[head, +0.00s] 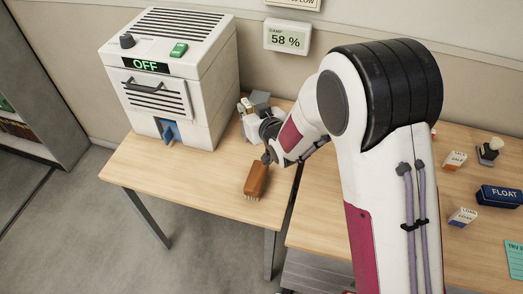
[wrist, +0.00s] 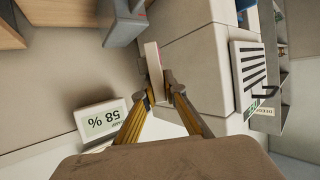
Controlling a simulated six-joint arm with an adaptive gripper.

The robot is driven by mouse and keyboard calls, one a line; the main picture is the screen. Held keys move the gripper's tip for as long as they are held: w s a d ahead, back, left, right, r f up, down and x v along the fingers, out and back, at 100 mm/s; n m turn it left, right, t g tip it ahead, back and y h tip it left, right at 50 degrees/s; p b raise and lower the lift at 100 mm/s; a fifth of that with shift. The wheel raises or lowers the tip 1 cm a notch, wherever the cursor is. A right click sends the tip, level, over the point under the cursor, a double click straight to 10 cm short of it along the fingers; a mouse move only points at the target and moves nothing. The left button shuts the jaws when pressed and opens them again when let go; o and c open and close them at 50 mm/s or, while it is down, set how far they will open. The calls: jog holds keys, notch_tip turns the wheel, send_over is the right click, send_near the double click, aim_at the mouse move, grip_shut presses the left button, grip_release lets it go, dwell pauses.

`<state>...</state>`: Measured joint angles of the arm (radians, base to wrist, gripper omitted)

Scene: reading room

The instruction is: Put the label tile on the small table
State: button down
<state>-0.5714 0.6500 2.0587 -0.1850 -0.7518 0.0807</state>
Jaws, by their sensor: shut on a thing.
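My gripper (wrist: 160,92) is shut on the label tile (wrist: 153,58), a thin pale piece with a reddish edge, seen nearly edge-on between the fingertips. In the head view my gripper (head: 248,108) is small and partly hidden by the wrist. It is held over the back right part of the small table (head: 190,184), in front of a grey object (head: 258,97). I cannot make out the tile's print. The small table has a light wood top, bare along its front left.
A white machine (head: 172,80) marked OFF stands on the small table's back left, with a blue piece (head: 169,131) at its base. A brown brush (head: 256,180) lies near the right edge. The right table holds a FLOAT box (head: 498,196) and small labelled blocks (head: 462,217).

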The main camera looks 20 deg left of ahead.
jog(key=d+f+m+t+h, duration=0.2)
jog(key=d+f+m+h, duration=0.1)
jog(key=d, duration=0.7)
notch_tip(320, 180, down, 2)
jog(key=shift+w+d+f+m+h, duration=0.3)
jog(key=shift+m+h, duration=0.1)
jog(key=shift+h, duration=0.2)
jog(key=shift+f, duration=0.1)
jog(key=shift+f, duration=2.8)
jog(key=shift+f, duration=2.1)
jog(key=shift+f, duration=0.1)
